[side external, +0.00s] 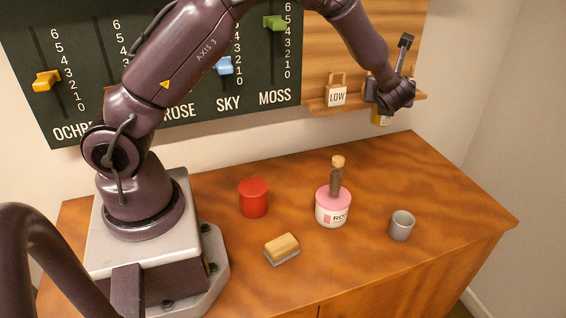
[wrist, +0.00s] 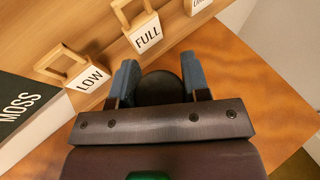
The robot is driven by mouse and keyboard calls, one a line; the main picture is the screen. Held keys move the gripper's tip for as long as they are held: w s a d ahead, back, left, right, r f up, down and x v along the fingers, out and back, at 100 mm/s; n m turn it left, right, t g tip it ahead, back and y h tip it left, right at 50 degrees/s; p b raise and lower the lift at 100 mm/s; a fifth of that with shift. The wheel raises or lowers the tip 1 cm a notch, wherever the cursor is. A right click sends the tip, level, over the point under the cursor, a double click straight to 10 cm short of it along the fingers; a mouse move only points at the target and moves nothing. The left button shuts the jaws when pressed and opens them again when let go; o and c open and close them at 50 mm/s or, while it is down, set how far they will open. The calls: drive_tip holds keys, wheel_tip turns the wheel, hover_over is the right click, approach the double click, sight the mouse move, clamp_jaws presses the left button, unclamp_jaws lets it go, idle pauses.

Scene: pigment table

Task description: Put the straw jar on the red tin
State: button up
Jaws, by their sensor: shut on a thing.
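My gripper (side external: 388,97) is up by the wall shelf at the right, shut on a small jar with a yellow lower part (side external: 381,119), which I take for the straw jar. My fingers and hand hide most of it in the side view. In the wrist view, its dark round top (wrist: 160,88) sits between the two blue-grey fingers of my gripper (wrist: 160,78). The red tin (side external: 253,198) stands upright on the table, left of centre, well below and left of my gripper. Its top is bare.
A pink-lidded jar (side external: 333,211) with a brown, cork-topped piece on it stands mid-table. A sponge-like block (side external: 282,249) lies in front of the tin; a grey cup (side external: 401,225) stands right. The shelf (side external: 318,108) holds a LOW tag (side external: 336,96). A slider board (side external: 190,60) hangs behind.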

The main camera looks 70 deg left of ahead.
drive_tip(key=s+d+f+n+g+y, duration=0.1)
drive_tip(key=s+f+n+g, duration=0.15)
drive_tip(key=s, duration=1.15)
drive_tip(key=n+g+y, duration=0.1)
drive_tip(key=n+g, duration=0.4)
drive_tip(key=g, duration=0.1)
hover_over(250, 183)
drive_tip(key=shift+f, duration=4.1)
drive_tip(key=shift+f, duration=0.1)
drive_tip(key=o, duration=1.1)
drive_tip(key=shift+c, duration=0.2)
